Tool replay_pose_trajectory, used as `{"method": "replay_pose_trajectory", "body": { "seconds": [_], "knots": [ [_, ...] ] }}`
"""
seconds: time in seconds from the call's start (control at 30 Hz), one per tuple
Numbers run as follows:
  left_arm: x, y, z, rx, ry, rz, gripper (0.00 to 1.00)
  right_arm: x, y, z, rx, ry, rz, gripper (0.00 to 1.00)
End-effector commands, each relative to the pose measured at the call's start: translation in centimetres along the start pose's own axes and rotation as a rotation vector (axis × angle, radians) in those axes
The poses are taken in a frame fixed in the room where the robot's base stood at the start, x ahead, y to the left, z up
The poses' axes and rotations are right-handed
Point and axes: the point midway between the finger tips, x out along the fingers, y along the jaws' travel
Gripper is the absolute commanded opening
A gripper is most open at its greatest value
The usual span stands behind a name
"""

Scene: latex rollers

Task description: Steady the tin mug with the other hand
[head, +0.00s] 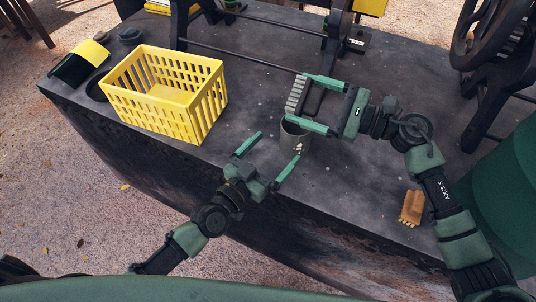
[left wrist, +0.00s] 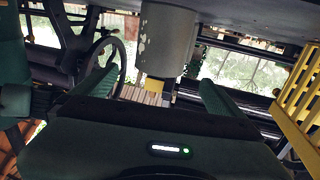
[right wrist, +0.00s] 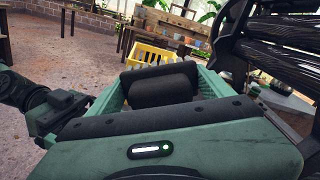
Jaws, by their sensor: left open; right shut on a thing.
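The tin mug (head: 296,138) is grey with chipped paint and stands upright on the dark bench near its front edge. My left gripper (head: 268,157) is open and empty at the mug's front left, fingers pointing toward it. In the left wrist view the mug (left wrist: 167,42) appears upside down, ahead of and between the spread fingers, apart from them. My right gripper (head: 298,99) is shut on a dark brush-like block with pale grey bristles (head: 295,94), just above and behind the mug. The block's dark body (right wrist: 160,88) shows between the fingers in the right wrist view.
A yellow slotted basket (head: 205,108) stands on the bench (head: 245,75) to the left. A small wooden brush (head: 411,208) lies near the front right edge. Roller machine frames with a large dark wheel (head: 492,35) stand at the back and right.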

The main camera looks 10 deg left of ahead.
Motion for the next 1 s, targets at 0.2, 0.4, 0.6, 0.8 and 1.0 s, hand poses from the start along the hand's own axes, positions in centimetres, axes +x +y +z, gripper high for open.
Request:
{"method": "replay_pose_trajectory", "body": {
  "seconds": [0.2, 0.4, 0.6, 0.8, 1.0],
  "knots": [
    [4.5, 0.0, -0.2, -0.004, 0.004, -0.001, 1.00, 0.0, 0.0, 0.0, 0.000, -0.001, 0.000, 0.26],
    [7.8, 0.0, -0.1, -0.002, 0.002, 0.000, 1.00, 0.0, 0.0, 0.0, 0.000, -0.001, 0.000, 0.26],
    [9.7, 0.0, -0.1, -0.003, 0.001, -0.001, 1.00, 0.0, 0.0, 0.0, 0.000, -0.001, 0.000, 0.26],
    [10.1, 0.0, 0.0, -0.003, 0.000, -0.001, 1.00, 0.0, 0.0, 0.0, 0.000, -0.001, 0.000, 0.26],
    [10.0, 0.0, 0.0, -0.004, 0.000, -0.001, 0.89, 0.0, 0.0, 0.0, 0.000, -0.001, 0.000, 0.26]
  ]
}}
